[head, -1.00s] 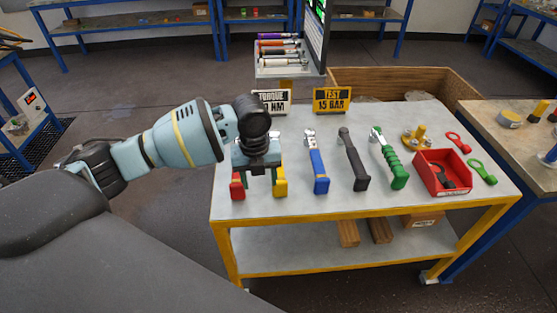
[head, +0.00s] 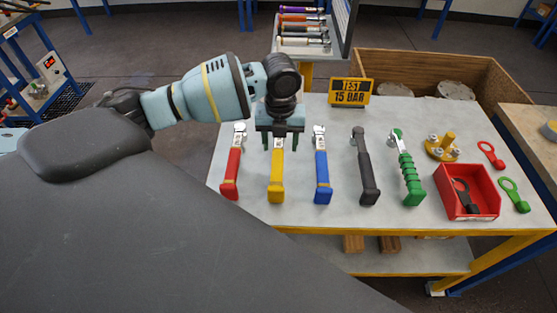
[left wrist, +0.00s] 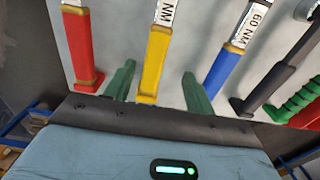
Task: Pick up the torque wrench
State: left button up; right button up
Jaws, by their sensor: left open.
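Several wrenches lie in a row on the grey table top. The red wrench (head: 232,172), yellow wrench (head: 276,180) and blue wrench (head: 322,180) carry NM labels; the blue one reads 60 NM in the left wrist view (left wrist: 222,68). A black wrench (head: 365,172) and a ribbed green-handled one (head: 410,180) lie to their right. My left gripper (head: 280,146) is open, pointing down over the upper part of the yellow wrench. In the left wrist view its fingers (left wrist: 158,90) stand either side of the yellow handle (left wrist: 154,65), with nothing gripped. My right gripper is out of view.
A yellow sign reading TEST 15 BAR (head: 350,92) stands behind the wrenches. A red bin (head: 463,205) holding a dark item, a yellow flanged piece (head: 443,147) and red and green tags (head: 513,195) are at the right. A wooden crate (head: 420,65) stands behind the table.

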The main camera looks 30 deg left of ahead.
aim_at(278, 158)
pick_arm(q)
jog(key=shift+w+f, duration=0.2)
jog(key=shift+f, duration=0.8)
jog(key=shift+s+a+f, duration=0.1)
jog(key=shift+a+f, duration=0.1)
jog(key=shift+f, duration=1.1)
jog(key=shift+s+a+f, duration=0.1)
jog(key=shift+a+f, duration=0.05)
jog(key=shift+f, duration=1.1)
jog(key=shift+c, duration=0.2)
jog(key=shift+r, duration=0.1)
jog(key=c, duration=1.1)
